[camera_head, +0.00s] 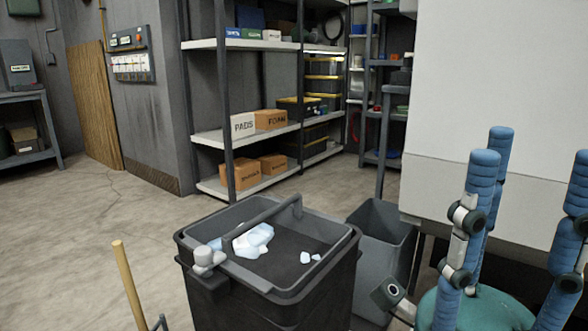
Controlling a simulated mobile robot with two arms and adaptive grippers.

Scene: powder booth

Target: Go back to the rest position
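Neither of my grippers shows in the head view, and I see no part of my arms that I can be sure of. The task names no object of its own. Right in front stands a dark grey bin (345,282) with a raised bar handle (258,222) across its top. White and pale blue crumpled pieces (253,239) lie on its dark upper surface, with two small white bits (310,257) apart from them.
A second grey bin (385,240) stands behind it. Blue padded posts (482,190) rise around a teal rounded object (490,312) at the right. A wooden handle (128,285) leans at the lower left. Shelves (252,122) stand behind; the left floor (75,240) is mostly free.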

